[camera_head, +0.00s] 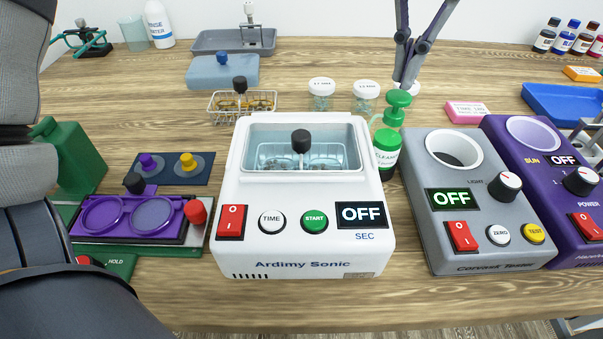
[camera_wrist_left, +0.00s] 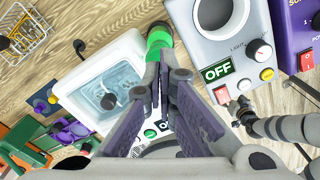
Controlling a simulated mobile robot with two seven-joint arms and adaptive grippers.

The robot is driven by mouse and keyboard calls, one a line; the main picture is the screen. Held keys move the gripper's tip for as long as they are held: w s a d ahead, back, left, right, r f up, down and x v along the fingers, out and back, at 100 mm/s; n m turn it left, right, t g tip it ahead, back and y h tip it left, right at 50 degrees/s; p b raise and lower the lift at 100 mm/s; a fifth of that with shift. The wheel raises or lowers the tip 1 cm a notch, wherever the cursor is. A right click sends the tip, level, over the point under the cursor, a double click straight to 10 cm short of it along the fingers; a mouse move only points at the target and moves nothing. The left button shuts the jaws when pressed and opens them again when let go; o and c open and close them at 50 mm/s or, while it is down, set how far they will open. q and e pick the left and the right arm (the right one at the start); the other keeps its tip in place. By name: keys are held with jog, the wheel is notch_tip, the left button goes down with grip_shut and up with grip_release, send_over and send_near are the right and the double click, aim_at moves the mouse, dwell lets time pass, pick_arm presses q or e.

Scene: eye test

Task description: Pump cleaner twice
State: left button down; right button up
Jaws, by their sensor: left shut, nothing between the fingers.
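My left gripper (camera_head: 405,80) is shut and empty, fingers pointing down at the top of the pump head. I cannot tell whether the fingertips touch it. In the left wrist view the fingertips lie right by the green pump top (camera_wrist_left: 158,41), and the fingers hide part of the bottle. My right gripper (camera_wrist_left: 241,113) seems to show at the right in that view; its jaws are unclear.
The white bath (camera_head: 300,215) stands left of the bottle and the grey device (camera_head: 470,185) right of it, leaving a narrow gap. Lidded jars (camera_head: 321,95) stand behind the bath. A pink block (camera_head: 467,112) lies behind the grey device. A purple device (camera_head: 545,150) is far right.

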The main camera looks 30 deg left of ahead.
aim_at(400, 95)
pick_arm(q)
jog(key=shift+f, duration=0.1)
dwell(0.5)
jog(key=shift+f, duration=1.55)
jog(key=shift+r, duration=1.65)
jog(key=shift+r, duration=0.1)
notch_tip(400, 95, up, 6)
jog(key=shift+f, duration=0.1)
